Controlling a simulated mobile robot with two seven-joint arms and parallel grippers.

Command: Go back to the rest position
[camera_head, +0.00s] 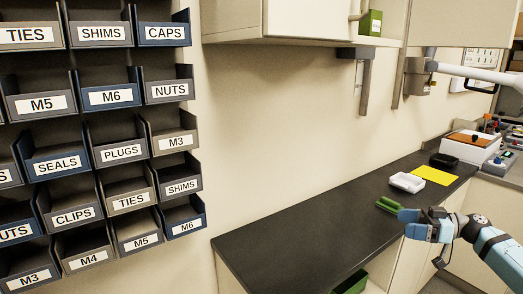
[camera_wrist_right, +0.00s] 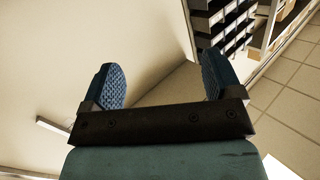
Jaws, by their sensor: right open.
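My right gripper (camera_head: 408,216) shows at the lower right of the head view, over the front edge of the dark bench (camera_head: 310,225). In the right wrist view, my right gripper (camera_wrist_right: 165,80) has its two blue ridged fingers wide apart with nothing between them. A green object (camera_head: 387,204) shows just left of the fingers in the head view, at the bench. I cannot tell whether they touch. My left gripper is not in view.
A white tray (camera_head: 407,182), a yellow sheet (camera_head: 434,175) and a black tray (camera_head: 444,161) lie farther along the bench. Labelled bins (camera_head: 120,152) fill the left wall. A cabinet (camera_head: 300,22) hangs above. The bench's near left part is clear.

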